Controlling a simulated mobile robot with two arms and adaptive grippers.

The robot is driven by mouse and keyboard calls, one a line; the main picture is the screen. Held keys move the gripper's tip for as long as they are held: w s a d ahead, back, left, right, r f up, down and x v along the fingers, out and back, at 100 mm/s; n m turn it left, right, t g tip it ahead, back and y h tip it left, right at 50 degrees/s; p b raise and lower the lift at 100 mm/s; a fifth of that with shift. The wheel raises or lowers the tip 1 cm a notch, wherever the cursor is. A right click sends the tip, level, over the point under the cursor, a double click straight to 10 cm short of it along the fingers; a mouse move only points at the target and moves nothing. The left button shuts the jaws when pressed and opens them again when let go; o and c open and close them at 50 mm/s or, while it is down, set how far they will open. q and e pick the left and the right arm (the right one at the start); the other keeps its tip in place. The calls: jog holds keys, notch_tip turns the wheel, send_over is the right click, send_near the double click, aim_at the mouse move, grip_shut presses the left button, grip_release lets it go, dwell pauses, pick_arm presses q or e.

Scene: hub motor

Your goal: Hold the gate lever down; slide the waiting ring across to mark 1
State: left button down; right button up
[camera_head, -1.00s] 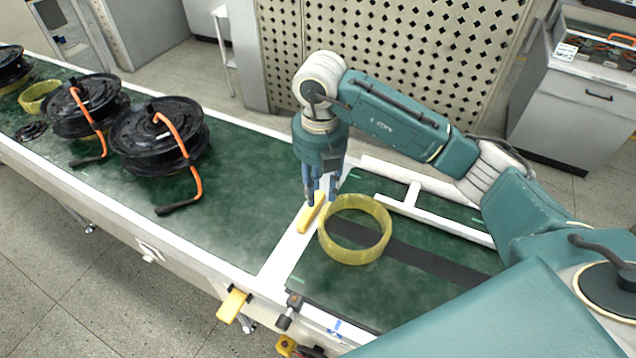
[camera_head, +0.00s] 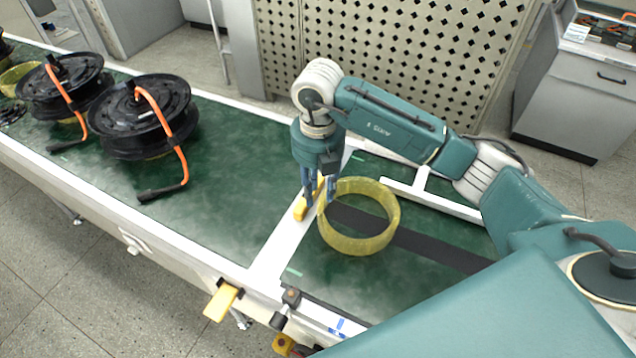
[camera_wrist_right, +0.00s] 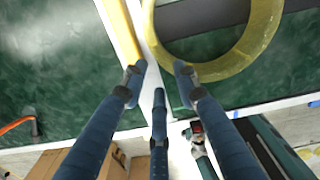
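A translucent yellow ring (camera_head: 358,245) lies on the green surface right of a white divider strip, over a dark band; its rim also shows in the right wrist view (camera_wrist_right: 225,67). My right gripper (camera_head: 319,200) points down at the ring's left edge, fingers apart and nothing clasped. In the wrist view, one fingertip of this gripper (camera_wrist_right: 158,75) overlaps or touches the ring's rim; contact is unclear. A yellow bar (camera_head: 302,209) lies along the divider beside the fingers. A yellow lever (camera_head: 222,302) sticks out from the front edge, with no gripper on it. My left gripper is out of view. No numbered mark is readable.
Black reels (camera_head: 145,115) with orange cables stand on the left green belt (camera_head: 215,180); another yellow ring (camera_head: 12,80) lies farther left. A white T-shaped rail (camera_head: 440,207) borders the right side. The belt between reels and divider is clear.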

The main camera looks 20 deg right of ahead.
aim_at(318, 208)
notch_tip(318, 208, down, 7)
jog(key=shift+f+p, duration=0.1)
jog(key=shift+p, duration=0.55)
jog(key=shift+f, duration=0.65)
grip_shut()
jog(key=shift+r+p, duration=0.3)
jog(key=shift+r, duration=0.05)
